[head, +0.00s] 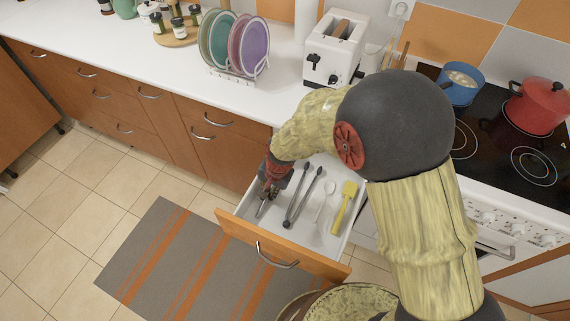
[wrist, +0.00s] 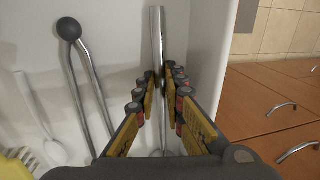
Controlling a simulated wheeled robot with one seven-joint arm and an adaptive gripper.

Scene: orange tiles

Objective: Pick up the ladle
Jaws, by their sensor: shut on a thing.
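The ladle (wrist: 157,40) is a metal utensil with a straight handle, upright in the wrist view along the drawer's side wall. My gripper (wrist: 161,85) is shut on its handle, with a finger on each side. Part of the ladle's lower end shows between the fingers; the rest is hidden. In the head view my gripper (head: 270,187) reaches down into the left side of the open drawer (head: 300,256), and the ladle (head: 262,208) shows as a small metal piece below it. I cannot tell whether the ladle touches the drawer floor.
Tongs (head: 303,197) lie right of my gripper, then a pale spoon (head: 325,205) and a yellow slotted utensil (head: 344,207). The drawer's left wall is close to my gripper. A toaster (head: 334,50) and a plate rack (head: 240,75) stand on the counter above.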

